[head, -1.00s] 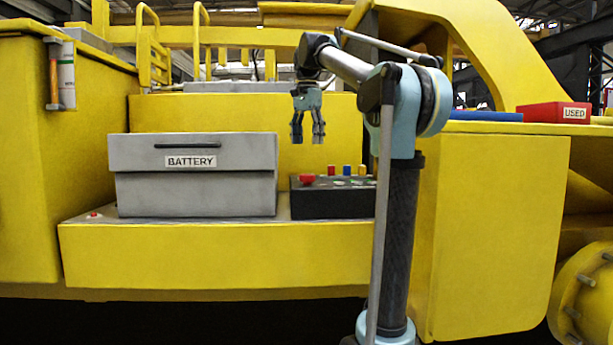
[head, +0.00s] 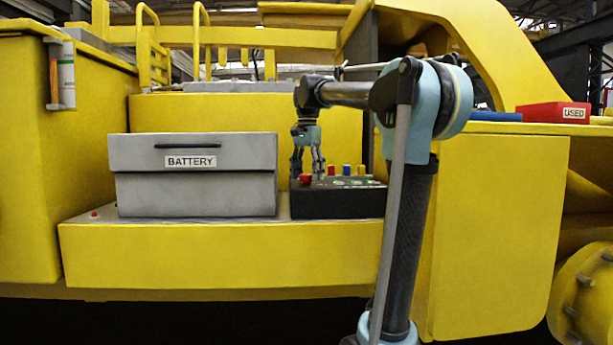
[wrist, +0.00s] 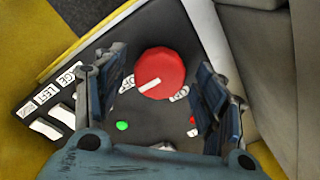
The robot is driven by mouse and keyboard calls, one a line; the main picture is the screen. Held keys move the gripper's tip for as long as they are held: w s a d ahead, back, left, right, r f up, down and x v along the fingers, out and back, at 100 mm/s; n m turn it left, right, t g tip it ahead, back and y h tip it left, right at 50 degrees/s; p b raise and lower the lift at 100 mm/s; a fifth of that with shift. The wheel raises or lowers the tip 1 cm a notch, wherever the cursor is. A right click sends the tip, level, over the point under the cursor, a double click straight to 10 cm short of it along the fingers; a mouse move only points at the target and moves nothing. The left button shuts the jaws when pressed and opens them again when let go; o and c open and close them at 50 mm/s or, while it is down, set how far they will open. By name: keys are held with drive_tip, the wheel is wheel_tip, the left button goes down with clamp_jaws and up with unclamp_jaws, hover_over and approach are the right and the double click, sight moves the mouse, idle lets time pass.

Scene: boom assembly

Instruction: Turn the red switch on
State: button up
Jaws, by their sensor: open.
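The red switch (head: 305,178) is a round red knob at the left end of the black control box (head: 340,204). In the wrist view the red switch (wrist: 160,73) shows from above with a pale line mark on its face. My gripper (head: 308,176) is open and points down over the left part of the box. In the wrist view the fingers of my gripper (wrist: 165,90) stand apart on the left and right, with the switch between and just beyond them. I cannot tell whether a finger touches it.
A grey box labelled BATTERY (head: 195,185) stands close left of the control box. A green light (wrist: 122,126) and a small red light show in the wrist view. Yellow machine walls enclose the area.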

drive_tip(key=c, duration=1.1)
drive_tip(key=shift+o, duration=0.2)
drive_tip(key=shift+n, duration=0.4)
drive_tip(key=n, duration=1.3)
drive_tip(key=shift+n, duration=2)
